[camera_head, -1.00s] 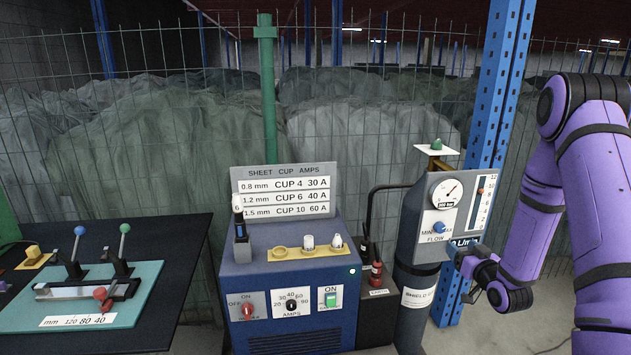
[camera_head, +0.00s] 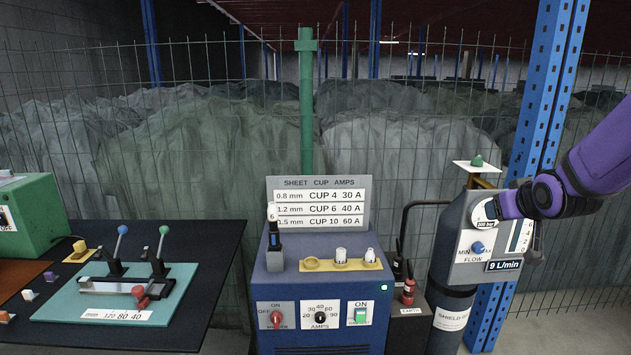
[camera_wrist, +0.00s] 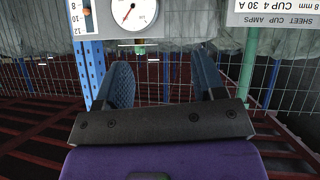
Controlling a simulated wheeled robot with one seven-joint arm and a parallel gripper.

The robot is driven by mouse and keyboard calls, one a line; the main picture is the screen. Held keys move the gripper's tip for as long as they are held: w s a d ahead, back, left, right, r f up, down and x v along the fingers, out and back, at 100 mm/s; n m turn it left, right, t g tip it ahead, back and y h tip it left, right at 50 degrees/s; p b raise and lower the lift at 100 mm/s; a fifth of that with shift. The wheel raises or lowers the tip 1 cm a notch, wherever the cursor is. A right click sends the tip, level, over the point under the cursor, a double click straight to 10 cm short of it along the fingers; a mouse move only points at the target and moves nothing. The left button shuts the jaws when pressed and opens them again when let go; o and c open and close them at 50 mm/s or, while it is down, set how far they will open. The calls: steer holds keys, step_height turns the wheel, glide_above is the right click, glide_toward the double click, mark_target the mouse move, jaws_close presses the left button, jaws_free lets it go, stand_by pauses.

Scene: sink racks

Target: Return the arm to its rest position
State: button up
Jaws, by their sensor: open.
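My gripper (camera_head: 493,208) is in front of the upper part of the grey gas cylinder's gauge panel (camera_head: 465,245) in the head view. It covers part of the round gauge, and I cannot tell its exact distance from the panel. My purple arm reaches in from the right edge. In the wrist view the two blue-grey fingers of my gripper (camera_wrist: 163,78) are spread apart with nothing between them. The round gauge (camera_wrist: 131,12) shows at the top of that view, beyond the fingers.
A blue welding machine (camera_head: 290,285) with a cup chart (camera_head: 320,182) stands left of the cylinder. A blue post (camera_head: 545,95) and wire fence are behind. A dark bench (camera_head: 200,250) with a teal lever plate (camera_head: 60,310) is at the left.

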mark_target(480, 250)
steer(key=s+a+r+g, duration=0.2)
steer(key=s+a, duration=0.1)
steer(key=s, duration=0.6)
steer(key=s+a+r+g+y, duration=0.1)
steer(key=s+a+r+g, duration=0.1)
steer(key=s, duration=0.8)
steer(key=s+a+r+g, duration=0.1)
steer(key=s+a+r, duration=0.3)
steer(key=s, duration=0.5)
steer(key=shift+s+a+g+y, duration=0.15)
steer(key=shift+a+g+y, duration=0.2)
steer(key=shift+a, duration=0.2)
steer(key=shift+r, duration=0.1)
